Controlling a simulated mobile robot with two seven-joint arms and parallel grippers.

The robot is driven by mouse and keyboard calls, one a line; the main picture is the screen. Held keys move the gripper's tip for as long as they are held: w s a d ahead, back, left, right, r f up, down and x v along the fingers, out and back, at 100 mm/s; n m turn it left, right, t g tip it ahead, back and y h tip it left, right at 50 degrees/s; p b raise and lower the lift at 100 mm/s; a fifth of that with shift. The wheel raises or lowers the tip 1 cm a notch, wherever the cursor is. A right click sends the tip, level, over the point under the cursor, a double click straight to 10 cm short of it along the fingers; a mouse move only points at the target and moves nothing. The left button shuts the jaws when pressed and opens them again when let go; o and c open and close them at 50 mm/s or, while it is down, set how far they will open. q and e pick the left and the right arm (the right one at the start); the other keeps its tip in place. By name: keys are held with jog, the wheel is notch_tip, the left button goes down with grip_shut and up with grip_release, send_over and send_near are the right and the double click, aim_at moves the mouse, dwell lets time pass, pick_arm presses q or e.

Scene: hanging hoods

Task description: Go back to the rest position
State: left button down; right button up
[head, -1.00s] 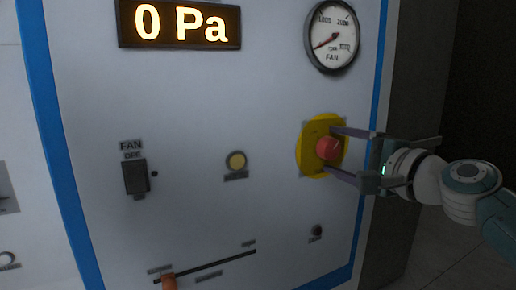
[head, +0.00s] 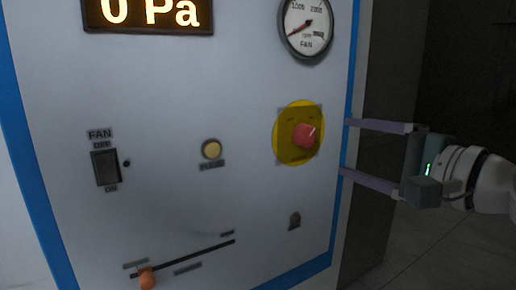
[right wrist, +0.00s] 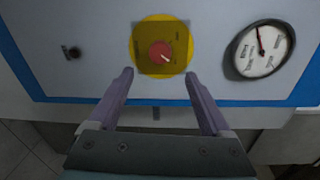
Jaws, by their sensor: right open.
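My right gripper (head: 345,147) is open and empty, just right of the panel's blue edge in the head view. In the right wrist view its two purple fingers (right wrist: 160,75) are spread apart below a red knob. The red knob (head: 305,135) sits on a round yellow plate (head: 284,150) on the grey panel (head: 160,110). The gripper is clear of the knob, which also shows in the right wrist view (right wrist: 160,53). My left gripper is not in view.
The panel carries a "0 Pa" display (head: 150,14), a fan gauge (head: 308,26), a fan switch (head: 106,167), a yellow button (head: 211,149) and an orange slider knob (head: 147,278). Dark floor (head: 430,250) shows to the right of the panel.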

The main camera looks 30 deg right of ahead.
jog(key=shift+s, duration=0.2)
dwell(0.3)
jog(key=s+a+f+n+g+y, duration=0.2)
jog(key=s+a+f+n+g, duration=0.2)
jog(key=a+f+n, duration=0.4)
jog(key=s+a+f+n+g+h, duration=0.1)
jog(key=s+a+f+n+g, duration=0.3)
jog(key=s+n, duration=0.3)
jog(key=s+a+f+n+g+h, duration=0.1)
jog(key=s+a+f+n+g, duration=0.3)
jog(key=s, duration=0.5)
notch_tip(320, 180, up, 17)
jog(key=s+d+n+g+h+p, duration=0.1)
jog(key=s+p, duration=0.1)
jog(key=p, duration=1.6)
jog(key=shift+s+d+r+n+g, duration=0.2)
jog(key=shift+s+d+n+g, duration=0.1)
jog(key=shift+s, duration=0.1)
